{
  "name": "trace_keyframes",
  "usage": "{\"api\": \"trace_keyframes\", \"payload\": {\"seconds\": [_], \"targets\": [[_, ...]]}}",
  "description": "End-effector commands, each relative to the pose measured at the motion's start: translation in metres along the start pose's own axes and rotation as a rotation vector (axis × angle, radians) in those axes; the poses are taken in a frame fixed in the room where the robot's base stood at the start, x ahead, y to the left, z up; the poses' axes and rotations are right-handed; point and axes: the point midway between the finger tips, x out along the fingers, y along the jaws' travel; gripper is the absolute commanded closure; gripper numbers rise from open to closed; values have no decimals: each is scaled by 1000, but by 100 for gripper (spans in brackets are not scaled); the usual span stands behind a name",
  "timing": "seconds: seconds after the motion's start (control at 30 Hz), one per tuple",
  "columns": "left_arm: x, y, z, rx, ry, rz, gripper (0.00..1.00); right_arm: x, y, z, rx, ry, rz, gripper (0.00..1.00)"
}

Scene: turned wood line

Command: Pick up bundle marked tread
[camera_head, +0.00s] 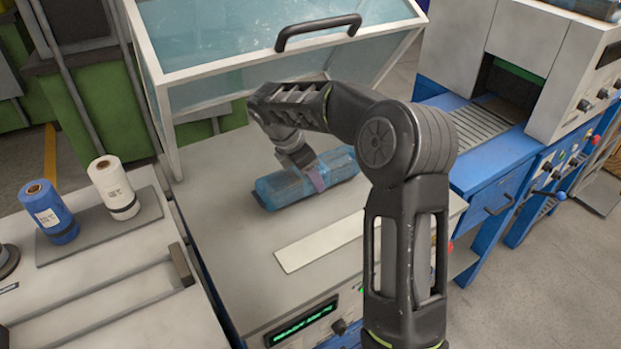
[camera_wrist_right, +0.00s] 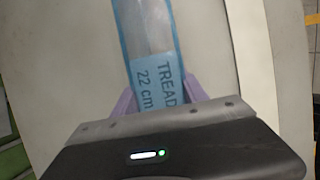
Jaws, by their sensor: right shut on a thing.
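The bundle marked tread (camera_head: 281,190) is a long piece wrapped in blue film. It lies on, or just above, the pale bed of the machine under the raised clear lid; I cannot tell which. In the right wrist view the bundle (camera_wrist_right: 150,58) shows the print "TREAD 22 cm". My right gripper (camera_head: 314,178) reaches down over its middle. Its purple fingers (camera_wrist_right: 160,98) are shut on the bundle, one on each side. The fingertips are partly hidden by the bundle and the gripper body. My left gripper is not in view.
The clear lid (camera_head: 250,84) with a black handle (camera_head: 318,31) stands open above the bed. A blue roll (camera_head: 50,212) and a white roll (camera_head: 113,186) stand on the left table. A blue machine with a roller conveyor (camera_head: 480,128) is at right. A pale strip (camera_head: 320,241) lies nearer on the bed.

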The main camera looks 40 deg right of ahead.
Motion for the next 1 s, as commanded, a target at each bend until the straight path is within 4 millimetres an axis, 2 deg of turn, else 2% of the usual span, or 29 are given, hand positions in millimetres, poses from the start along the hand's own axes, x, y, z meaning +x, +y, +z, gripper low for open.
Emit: {"api": "trace_keyframes", "payload": {"seconds": [0.2, 0.37, 0.7, 1.0], "targets": [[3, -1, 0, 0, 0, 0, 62, -25, 1, 10, 2, -1, 6, 100], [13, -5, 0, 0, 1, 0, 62, -32, -22, -16, -5, -1, 4, 100], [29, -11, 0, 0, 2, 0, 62, -61, -85, -86, -5, -1, 5, 100], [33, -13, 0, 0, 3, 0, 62, -74, -112, -116, -2, 0, 3, 100]]}}
